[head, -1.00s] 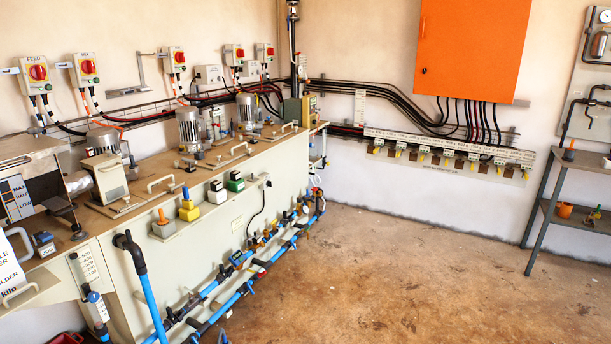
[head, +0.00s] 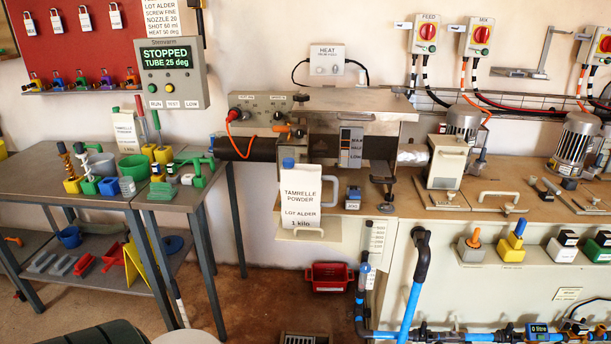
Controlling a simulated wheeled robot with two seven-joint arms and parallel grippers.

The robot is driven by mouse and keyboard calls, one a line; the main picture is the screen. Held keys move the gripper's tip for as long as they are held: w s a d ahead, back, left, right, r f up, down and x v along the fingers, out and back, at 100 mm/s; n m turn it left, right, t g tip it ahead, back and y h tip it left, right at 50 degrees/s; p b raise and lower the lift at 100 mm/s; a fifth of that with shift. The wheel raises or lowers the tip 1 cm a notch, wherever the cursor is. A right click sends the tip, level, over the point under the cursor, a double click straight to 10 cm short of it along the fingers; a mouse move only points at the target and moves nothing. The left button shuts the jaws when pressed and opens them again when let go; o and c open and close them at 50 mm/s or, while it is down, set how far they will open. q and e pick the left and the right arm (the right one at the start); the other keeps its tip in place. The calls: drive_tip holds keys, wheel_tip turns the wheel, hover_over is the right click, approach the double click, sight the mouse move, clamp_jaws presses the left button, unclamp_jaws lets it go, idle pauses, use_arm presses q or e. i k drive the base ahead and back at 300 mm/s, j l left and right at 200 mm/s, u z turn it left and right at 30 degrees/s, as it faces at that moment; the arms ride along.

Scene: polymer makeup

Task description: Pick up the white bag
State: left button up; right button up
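A white container labelled "TAMRELLE POWDER, LOT ALDER, 1 kilo" (head: 300,208) stands upright at the left end of the long bench in the head view. It has a blue cap and a pale handle on its right side. A smaller white bag-like pack with a similar label (head: 127,132) stands at the back of the grey table on the left, partly hidden by items in front of it. I cannot tell which of the two is the white bag meant. Neither gripper is in view.
The grey table (head: 100,200) holds a green bucket (head: 134,167) and several colored tools. A grey machine (head: 340,120) stands behind the labelled container. A red bin (head: 329,277) lies on the floor below. Blue pipes (head: 412,305) run in front of the bench.

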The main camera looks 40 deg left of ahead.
sight(300, 186)
drive_tip(key=i+j+u, duration=0.15)
drive_tip(key=i+u, duration=0.3)
drive_tip(key=i+j+u, duration=0.1)
drive_tip(key=i+u, duration=0.2)
drive_tip(key=u, duration=0.15)
drive_tip(key=i+l+u, duration=0.1)
drive_tip(key=i+u, duration=0.35)
drive_tip(key=k, duration=0.05)
